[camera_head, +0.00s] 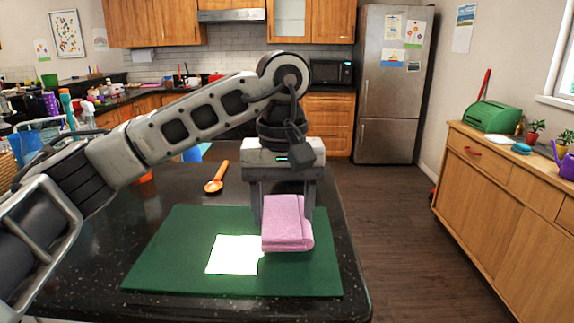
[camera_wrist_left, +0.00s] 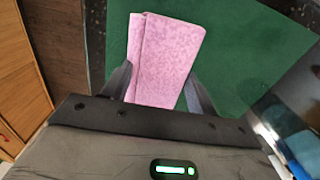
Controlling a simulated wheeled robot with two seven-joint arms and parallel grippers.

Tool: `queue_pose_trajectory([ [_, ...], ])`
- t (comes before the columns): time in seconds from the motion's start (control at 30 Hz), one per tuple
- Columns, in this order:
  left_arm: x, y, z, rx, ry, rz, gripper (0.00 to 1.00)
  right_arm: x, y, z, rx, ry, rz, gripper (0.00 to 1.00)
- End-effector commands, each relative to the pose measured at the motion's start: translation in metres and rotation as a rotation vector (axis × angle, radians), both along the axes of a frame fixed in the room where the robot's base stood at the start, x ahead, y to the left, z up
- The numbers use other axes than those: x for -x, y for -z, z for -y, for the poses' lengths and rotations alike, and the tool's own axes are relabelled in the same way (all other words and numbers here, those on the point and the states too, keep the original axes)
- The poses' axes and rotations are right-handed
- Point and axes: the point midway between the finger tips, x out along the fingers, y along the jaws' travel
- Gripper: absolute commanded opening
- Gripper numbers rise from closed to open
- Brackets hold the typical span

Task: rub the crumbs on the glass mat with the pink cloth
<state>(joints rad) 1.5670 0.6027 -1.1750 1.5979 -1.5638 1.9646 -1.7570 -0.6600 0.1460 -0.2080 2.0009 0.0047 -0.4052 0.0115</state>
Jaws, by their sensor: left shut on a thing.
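The pink cloth (camera_head: 287,224) is folded and held in my left gripper (camera_head: 283,208), over the right part of a green mat (camera_head: 180,255). The cloth also shows in the left wrist view (camera_wrist_left: 162,60), between the two fingers of the left gripper (camera_wrist_left: 160,88). I cannot tell whether the cloth touches the mat. The mat lies flat on the dark counter, and a bright white patch (camera_head: 234,255) shows on it left of the cloth. I cannot make out crumbs on the mat. My right gripper is not in view.
An orange spoon (camera_head: 217,178) lies on the dark speckled counter (camera_head: 335,225) behind the mat. The counter's right edge is close to the mat. A wooden cabinet (camera_head: 510,215) with a green bread box (camera_head: 491,116) stands across the floor at right.

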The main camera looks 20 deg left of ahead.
Motion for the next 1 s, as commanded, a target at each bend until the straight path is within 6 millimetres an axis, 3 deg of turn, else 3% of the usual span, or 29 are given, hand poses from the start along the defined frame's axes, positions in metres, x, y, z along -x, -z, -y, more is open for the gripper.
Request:
queue_pose_trajectory([
  [0.53,0.003,-0.050,-0.008,0.001,-0.019,0.001,0.37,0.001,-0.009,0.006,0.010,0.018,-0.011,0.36],
  [1.0,0.003,-0.054,-0.009,0.001,-0.020,-0.001,0.37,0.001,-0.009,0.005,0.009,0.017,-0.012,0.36],
])
